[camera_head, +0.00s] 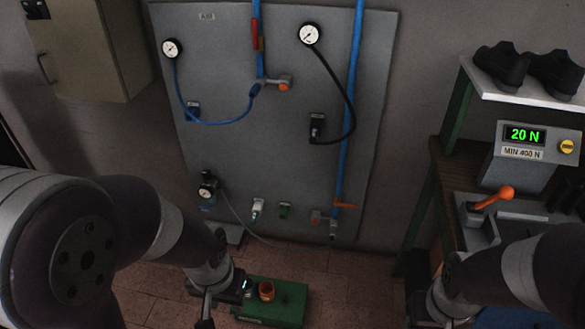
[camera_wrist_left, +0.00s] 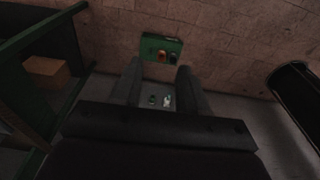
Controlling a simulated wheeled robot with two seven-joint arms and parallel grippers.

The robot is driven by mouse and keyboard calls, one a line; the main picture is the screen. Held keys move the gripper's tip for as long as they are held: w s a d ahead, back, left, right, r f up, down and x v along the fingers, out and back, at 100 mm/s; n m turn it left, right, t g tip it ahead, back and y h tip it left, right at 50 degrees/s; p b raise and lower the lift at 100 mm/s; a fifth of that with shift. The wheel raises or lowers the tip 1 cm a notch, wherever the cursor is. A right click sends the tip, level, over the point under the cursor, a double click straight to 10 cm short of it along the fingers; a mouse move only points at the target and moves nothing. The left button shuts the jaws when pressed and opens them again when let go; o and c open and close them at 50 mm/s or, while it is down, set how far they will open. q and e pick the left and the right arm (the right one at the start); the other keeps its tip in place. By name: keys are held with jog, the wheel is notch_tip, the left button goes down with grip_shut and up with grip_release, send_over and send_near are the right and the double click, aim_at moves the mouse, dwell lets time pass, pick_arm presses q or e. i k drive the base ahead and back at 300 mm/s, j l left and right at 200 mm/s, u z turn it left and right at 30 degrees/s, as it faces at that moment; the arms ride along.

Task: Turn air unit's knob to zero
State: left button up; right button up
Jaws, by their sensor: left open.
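The air unit (camera_head: 207,190) is a small dark fitting with a round gauge at the lower left of the grey wall panel in the head view. Its knob (camera_head: 207,177) appears to be the dark top part; its setting is too small to read. My left gripper (camera_head: 222,298) is low, in front of and below the air unit, apart from it and close to a green box. In the left wrist view my left gripper (camera_wrist_left: 158,74) shows two spread fingers with nothing between them. My right arm comes in at the lower right; its gripper is dark and unclear.
The green box (camera_head: 268,314) with an orange ring-shaped part stands on the brick floor. The panel (camera_head: 265,150) carries gauges, hoses, blue pipes and valves. A bench with an orange lever (camera_head: 492,197) and a display (camera_head: 525,135) reading 20 N stands right. A cabinet (camera_head: 95,55) hangs upper left.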

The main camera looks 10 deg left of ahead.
aim_at(206, 174)
jog(key=i+j+z, duration=0.25)
jog(key=j+z, duration=0.2)
jog(key=j, duration=0.3)
jog(key=i+j+z, duration=0.15)
jog(key=j+z, duration=0.35)
jog(key=j, duration=0.35)
jog(key=j+z, duration=0.45)
jog(key=j, duration=1.75)
jog(key=k, duration=0.05)
